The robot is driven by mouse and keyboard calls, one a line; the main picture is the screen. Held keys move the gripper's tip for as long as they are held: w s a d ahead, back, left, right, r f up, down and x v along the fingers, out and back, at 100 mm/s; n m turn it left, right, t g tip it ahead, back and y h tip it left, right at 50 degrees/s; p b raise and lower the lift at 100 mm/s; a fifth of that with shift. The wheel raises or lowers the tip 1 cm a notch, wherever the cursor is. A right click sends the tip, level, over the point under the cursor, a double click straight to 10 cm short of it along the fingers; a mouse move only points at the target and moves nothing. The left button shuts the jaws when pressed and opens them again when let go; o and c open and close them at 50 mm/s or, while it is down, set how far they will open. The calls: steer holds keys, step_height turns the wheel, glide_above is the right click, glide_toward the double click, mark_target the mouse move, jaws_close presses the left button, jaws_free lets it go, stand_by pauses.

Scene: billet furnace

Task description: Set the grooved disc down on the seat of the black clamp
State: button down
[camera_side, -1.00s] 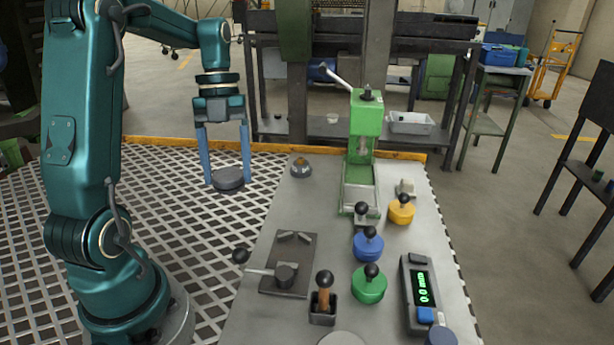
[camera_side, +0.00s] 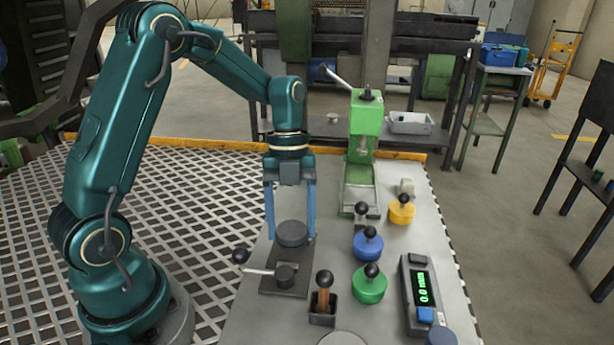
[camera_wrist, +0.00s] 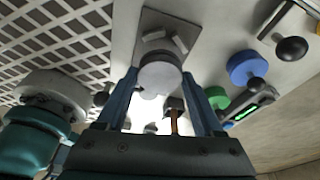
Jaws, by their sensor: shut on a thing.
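My gripper (camera_side: 292,238) has two long blue fingers pointing down, shut on the dark round grooved disc (camera_side: 292,233). The disc is level and held over the back part of the black clamp (camera_side: 283,291); whether it touches the seat I cannot tell. The clamp is a dark plate with a round boss and a side lever ending in a black ball. In the wrist view the disc (camera_wrist: 160,76) sits between the fingers and covers part of the clamp plate (camera_wrist: 152,22). Two small grey blocks show on the plate beyond the disc.
Right of the clamp are a wooden-handled tool in a black holder (camera_side: 322,306), green (camera_side: 369,286), blue (camera_side: 368,246) and yellow (camera_side: 401,212) knobbed pieces, and a digital gauge (camera_side: 418,295). A green press (camera_side: 362,150) stands behind. Bare tabletop lies between clamp and press.

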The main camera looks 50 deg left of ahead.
steer(key=shift+f, duration=1.35)
steer(key=shift+f, duration=0.1)
jaws_free()
steer(key=v, duration=1.1)
steer(key=s+d+r+n+t+y, duration=0.1)
steer(key=s+n, duration=0.3)
steer(key=n, duration=0.4)
steer(key=s+d+n+t, duration=0.3)
steer(key=s+n, duration=0.1)
steer(key=n, duration=0.4)
steer(key=s+d+r+n+t+y, duration=0.1)
steer(key=s+d+n+t, duration=0.1)
steer(key=n, duration=0.6)
steer(key=shift+s+d+r+t+y, duration=0.15)
steer(key=shift+s+t, duration=0.15)
steer(key=shift+s, duration=0.25)
steer(key=shift+s+r+t+y, duration=0.15)
steer(key=shift+s+t, duration=0.15)
steer(key=shift+s, duration=0.25)
